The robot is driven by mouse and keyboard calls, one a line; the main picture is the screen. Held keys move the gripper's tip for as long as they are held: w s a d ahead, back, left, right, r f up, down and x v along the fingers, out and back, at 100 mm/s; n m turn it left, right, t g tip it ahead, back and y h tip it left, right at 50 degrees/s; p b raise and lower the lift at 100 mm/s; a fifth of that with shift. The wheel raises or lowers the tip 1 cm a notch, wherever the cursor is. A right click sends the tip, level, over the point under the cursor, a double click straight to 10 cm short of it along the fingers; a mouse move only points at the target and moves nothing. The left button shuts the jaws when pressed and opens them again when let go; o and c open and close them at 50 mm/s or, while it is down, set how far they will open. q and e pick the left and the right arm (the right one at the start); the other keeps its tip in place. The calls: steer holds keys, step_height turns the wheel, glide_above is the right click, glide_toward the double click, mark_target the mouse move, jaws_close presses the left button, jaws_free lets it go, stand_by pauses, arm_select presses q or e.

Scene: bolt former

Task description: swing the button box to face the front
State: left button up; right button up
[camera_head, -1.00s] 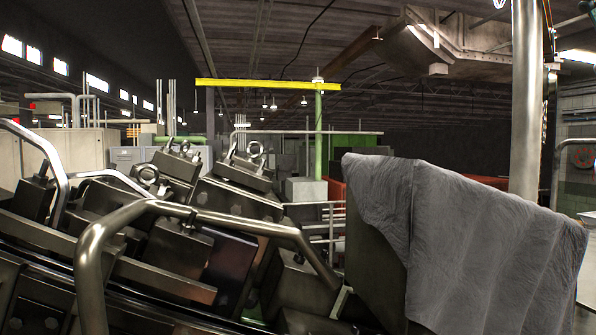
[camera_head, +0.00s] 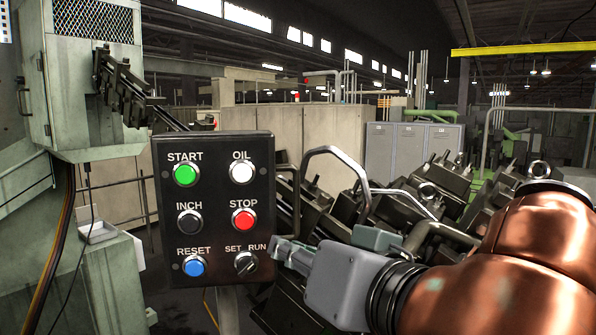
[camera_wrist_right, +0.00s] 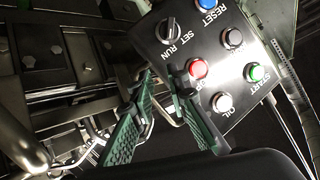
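The button box (camera_head: 214,212) is a dark upright panel left of centre in the head view. Its labelled face, with green, white, black, red and blue buttons and a selector knob, shows toward the camera. My right gripper (camera_head: 330,243) is at the box's lower right side, its fingers spread. One finger overlaps the box's right edge near the selector; I cannot tell if it touches. In the right wrist view, the box (camera_wrist_right: 207,62) fills the upper right, and the green-padded fingers (camera_wrist_right: 163,76) are apart, close to its edge. My left gripper is not in view.
A grey machine cabinet (camera_head: 92,75) with mesh and hanging cables stands at the left. Machine parts and bent metal rails (camera_head: 345,160) lie behind the gripper. A post (camera_head: 228,308) shows below the box. Grey lockers (camera_head: 410,150) stand farther back.

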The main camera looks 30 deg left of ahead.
mark_target(297, 194)
steer(key=w+r+n+t+p, duration=0.1)
steer(key=w+r+n+t, duration=0.2)
steer(key=w+r+n, duration=0.15)
steer(key=shift+m+y, duration=0.3)
steer(key=shift+m, duration=0.15)
steer(key=shift+r+p+x, duration=0.2)
steer(key=shift+p+x, duration=0.4)
steer(key=shift+x, duration=1)
steer(key=shift+r+p+x, duration=0.2)
steer(key=shift+p+x, duration=0.35)
steer(key=shift+x, duration=1.05)
steer(key=shift+w+d, duration=0.1)
steer(key=shift+w, duration=0.1)
steer(key=shift+c, duration=0.7)
jaws_close()
